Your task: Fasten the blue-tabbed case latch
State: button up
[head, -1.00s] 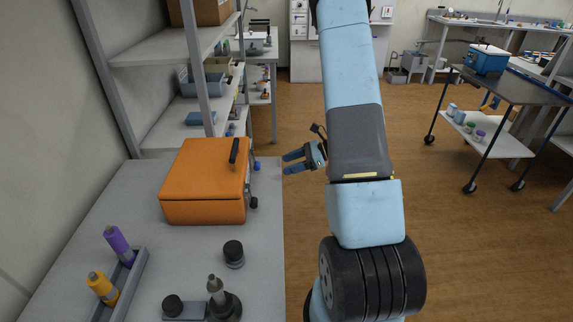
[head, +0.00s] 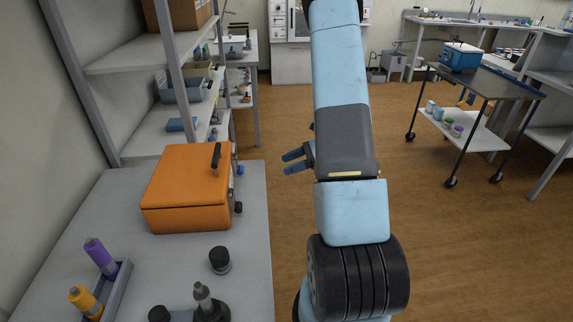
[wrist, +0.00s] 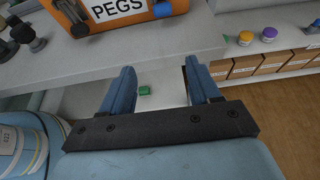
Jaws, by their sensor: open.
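The orange case (head: 187,188) sits on the grey bench with its lid down and a black handle on top. Its latch side faces right, towards my gripper. The blue latch tab (head: 240,170) is at the far end of that side and a dark one (head: 239,208) at the near end. In the wrist view, the blue tab (wrist: 162,9) is right of the PEGS label and the dark one left; whether the blue latch is engaged is too small to tell. My gripper (head: 286,163) is open and empty, beyond the bench edge, apart from the case.
Shelves (head: 150,50) rise behind the case.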

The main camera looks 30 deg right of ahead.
jog(key=shift+s+d+r, duration=0.1)
jog(key=shift+s+d, duration=0.2)
jog(key=shift+d, duration=0.35)
jog(key=shift+s+d+r, duration=0.1)
jog(key=shift+s+d, duration=0.15)
jog(key=shift+d, duration=0.4)
